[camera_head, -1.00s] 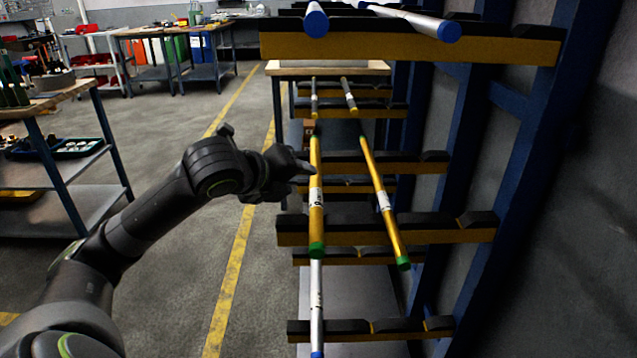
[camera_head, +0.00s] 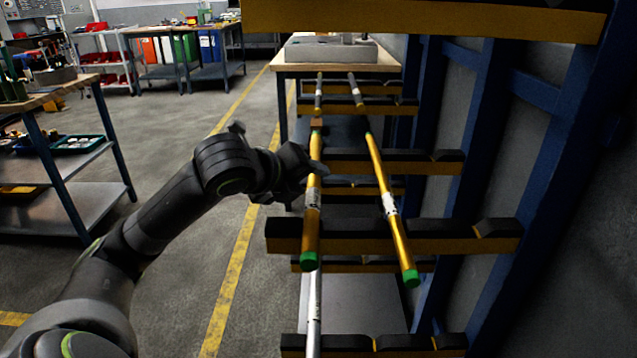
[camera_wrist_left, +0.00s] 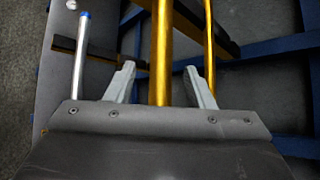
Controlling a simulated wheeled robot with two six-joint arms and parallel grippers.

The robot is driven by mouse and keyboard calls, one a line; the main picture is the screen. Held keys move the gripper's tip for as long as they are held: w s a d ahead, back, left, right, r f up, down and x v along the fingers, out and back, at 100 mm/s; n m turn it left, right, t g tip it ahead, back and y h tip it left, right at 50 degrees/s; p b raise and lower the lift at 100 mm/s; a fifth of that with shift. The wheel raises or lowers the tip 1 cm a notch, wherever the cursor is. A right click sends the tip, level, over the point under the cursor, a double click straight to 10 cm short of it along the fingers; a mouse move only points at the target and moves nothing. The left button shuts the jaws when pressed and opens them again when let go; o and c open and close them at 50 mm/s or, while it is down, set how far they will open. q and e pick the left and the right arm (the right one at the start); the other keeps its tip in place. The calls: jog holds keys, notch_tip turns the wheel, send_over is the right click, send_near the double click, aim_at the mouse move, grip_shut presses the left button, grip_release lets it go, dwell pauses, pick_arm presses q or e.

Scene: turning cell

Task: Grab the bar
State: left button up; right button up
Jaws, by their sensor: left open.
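Two yellow bars with green ends lie on the rack's middle level. The left yellow bar (camera_head: 311,228) has a white label around its middle, and the right yellow bar (camera_head: 390,212) lies beside it. My left gripper (camera_head: 310,172) is at the left yellow bar, near its label. In the left wrist view the left gripper (camera_wrist_left: 160,85) is open, with one pale finger on each side of a yellow bar (camera_wrist_left: 161,50). The fingers look apart from the bar. A second yellow bar (camera_wrist_left: 209,45) passes outside the right finger. My right gripper does not show.
The rack has yellow-and-black cross supports (camera_head: 390,235) and blue uprights (camera_head: 470,150) on the right. A silver bar (camera_head: 314,300) lies on a lower level; it also shows in the left wrist view (camera_wrist_left: 80,60). A bench (camera_head: 335,68) stands beyond.

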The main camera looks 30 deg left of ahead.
pick_arm(q)
jog(key=shift+s+r, duration=0.1)
jog(key=shift+c, duration=0.3)
grip_shut()
jog(key=shift+d, duration=0.1)
dwell(0.8)
jog(key=shift+r, duration=0.1)
